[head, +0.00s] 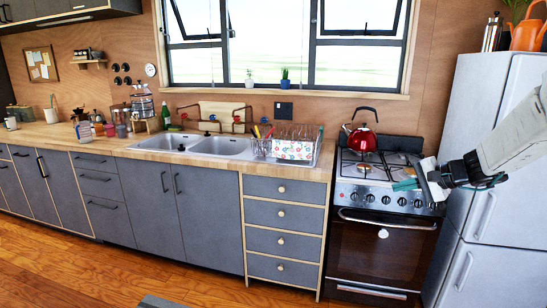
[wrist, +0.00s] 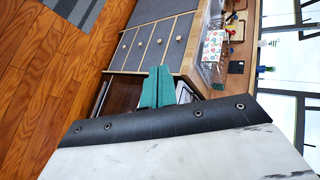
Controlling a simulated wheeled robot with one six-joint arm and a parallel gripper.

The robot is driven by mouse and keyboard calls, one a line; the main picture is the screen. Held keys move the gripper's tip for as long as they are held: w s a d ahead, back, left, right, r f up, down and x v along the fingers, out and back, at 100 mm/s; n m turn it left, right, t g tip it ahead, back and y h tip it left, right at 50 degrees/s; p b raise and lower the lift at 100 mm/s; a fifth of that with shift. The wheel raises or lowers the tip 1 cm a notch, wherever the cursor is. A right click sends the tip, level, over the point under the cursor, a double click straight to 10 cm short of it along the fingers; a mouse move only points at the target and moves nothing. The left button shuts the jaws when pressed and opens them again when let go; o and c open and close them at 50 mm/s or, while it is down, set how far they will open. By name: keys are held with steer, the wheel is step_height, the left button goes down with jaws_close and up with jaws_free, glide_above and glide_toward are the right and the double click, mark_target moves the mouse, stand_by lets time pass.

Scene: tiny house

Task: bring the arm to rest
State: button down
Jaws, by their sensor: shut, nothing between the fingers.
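My gripper (head: 408,178) shows at the right in the head view, reaching in from the right edge on my white arm. It is held in the air in front of the stove (head: 385,215). Its teal fingers are together and empty. They also show in the wrist view (wrist: 157,85), side by side with nothing between them. A red kettle (head: 364,140) stands on the stove top, behind and left of the gripper in the picture.
A white fridge (head: 475,215) stands at the right, behind my arm. The wooden counter (head: 60,135) with a double sink (head: 215,146), a dish rack (head: 292,150) and several small items runs to the left. The wooden floor (head: 130,280) in front is mostly clear.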

steer(key=s+a+r+n+g+h, duration=0.1)
steer(key=s+a+n+g, duration=0.3)
steer(key=s, duration=0.7)
steer(key=s+a+n+g+h, duration=0.1)
steer(key=s+a+g+h, duration=0.15)
steer(key=s+a, duration=0.6)
steer(key=s+d+r+n+h, duration=0.2)
steer(key=s+n+h, duration=0.2)
steer(key=s, duration=1.8)
steer(key=shift+s+d+n+h, duration=0.15)
steer(key=shift+s+n+h, duration=0.15)
steer(key=shift+n+h, duration=0.15)
